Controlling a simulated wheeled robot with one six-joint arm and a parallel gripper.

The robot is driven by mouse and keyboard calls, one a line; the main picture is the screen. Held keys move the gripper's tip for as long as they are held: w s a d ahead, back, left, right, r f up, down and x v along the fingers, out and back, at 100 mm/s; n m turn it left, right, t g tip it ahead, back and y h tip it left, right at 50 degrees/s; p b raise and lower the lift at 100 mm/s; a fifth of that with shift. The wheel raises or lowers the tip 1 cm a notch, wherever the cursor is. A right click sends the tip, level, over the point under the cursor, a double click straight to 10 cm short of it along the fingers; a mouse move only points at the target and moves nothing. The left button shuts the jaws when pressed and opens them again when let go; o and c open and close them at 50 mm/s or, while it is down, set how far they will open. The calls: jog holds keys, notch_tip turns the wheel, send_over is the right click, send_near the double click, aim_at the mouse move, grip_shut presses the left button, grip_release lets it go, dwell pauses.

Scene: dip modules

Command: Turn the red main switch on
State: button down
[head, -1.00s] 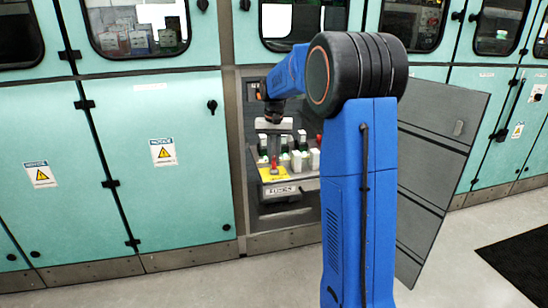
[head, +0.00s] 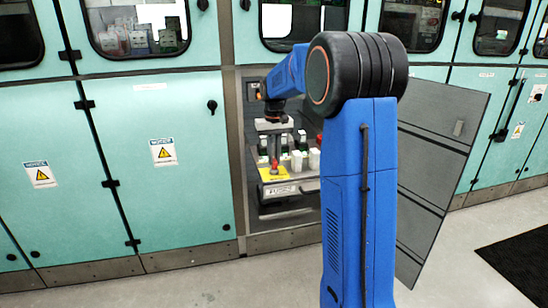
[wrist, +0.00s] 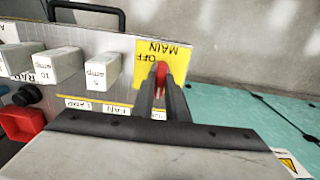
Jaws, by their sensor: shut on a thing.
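The red main switch (wrist: 161,74) is a narrow red lever on a yellow plate (wrist: 143,66) marked MAIN and OFF, upside down in the wrist view. My gripper (wrist: 160,92) is shut on the lever, with one dark finger on each side. The fingers cover much of the lever, and any ON marking is not visible. In the head view the red switch (head: 274,168) stands on its yellow plate (head: 266,174) inside the open cabinet bay, below my gripper. The finger contact is too small to judge there.
White fuse blocks (wrist: 104,71) stand beside the plate, with a red part (wrist: 22,122) at the far left. A black handle (wrist: 88,10) rises behind. The unit's front is labelled FUSES (head: 282,190). A grey open door (head: 430,165) stands right of my arm.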

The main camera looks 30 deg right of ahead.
aim_at(274, 159)
jog(key=c, duration=1.8)
grip_release()
jog(key=shift+o, duration=0.2)
notch_tip(274, 159, up, 17)
jog(key=shift+r, duration=0.2)
